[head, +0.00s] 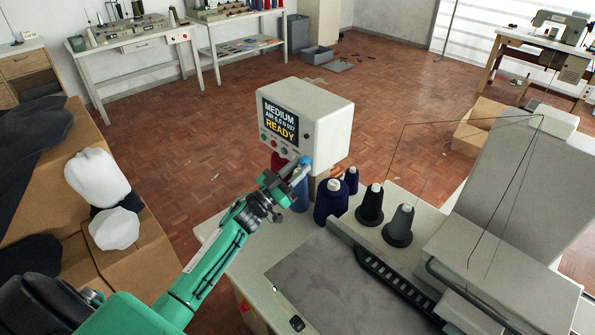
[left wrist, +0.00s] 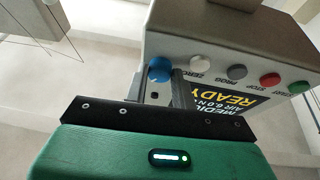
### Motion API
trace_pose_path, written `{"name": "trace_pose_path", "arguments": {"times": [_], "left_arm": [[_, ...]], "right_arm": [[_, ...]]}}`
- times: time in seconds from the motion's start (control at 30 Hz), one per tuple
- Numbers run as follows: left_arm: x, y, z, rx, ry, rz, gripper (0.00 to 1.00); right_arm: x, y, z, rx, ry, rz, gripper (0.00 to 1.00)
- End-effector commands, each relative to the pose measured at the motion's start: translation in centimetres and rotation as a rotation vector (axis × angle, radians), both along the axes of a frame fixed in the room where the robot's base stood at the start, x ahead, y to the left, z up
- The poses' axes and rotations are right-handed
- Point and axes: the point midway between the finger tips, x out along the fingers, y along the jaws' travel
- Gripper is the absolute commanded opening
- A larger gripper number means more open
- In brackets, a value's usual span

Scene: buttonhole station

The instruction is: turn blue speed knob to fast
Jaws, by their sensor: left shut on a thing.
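The blue speed knob (head: 305,163) sits at the lower right of the control box front (head: 325,115). The box screen (head: 281,120) reads MEDIUM, AIR 6.0 N and READY. My left gripper (head: 297,170) reaches the knob from the lower left and is shut on it. In the left wrist view the blue knob (left wrist: 159,70) shows between and just beyond the fingertips (left wrist: 160,84), and the box appears upside down. The fingers hide part of the knob, and no pointer mark on it can be made out. My right gripper is not in view.
White, grey, red and green buttons (left wrist: 299,87) line the panel beside the knob. Thread cones, including a dark blue one (head: 331,203), stand close to the right of my gripper on the machine table (head: 236,262). Cardboard boxes (head: 150,262) with dark and white cloth items are at left.

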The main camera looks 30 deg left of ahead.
Motion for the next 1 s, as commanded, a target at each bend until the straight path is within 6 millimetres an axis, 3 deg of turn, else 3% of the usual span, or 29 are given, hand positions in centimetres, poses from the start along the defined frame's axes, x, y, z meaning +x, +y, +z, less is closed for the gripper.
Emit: {"name": "trace_pose_path", "arguments": {"times": [0.43,1.0], "left_arm": [[0.1,0.5,0.1,0.398,-0.138,-0.001,0.03],[0.2,0.8,0.6,0.909,-0.315,-0.002,0.03]], "right_arm": [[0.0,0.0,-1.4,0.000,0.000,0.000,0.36],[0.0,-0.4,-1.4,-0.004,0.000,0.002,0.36]]}}
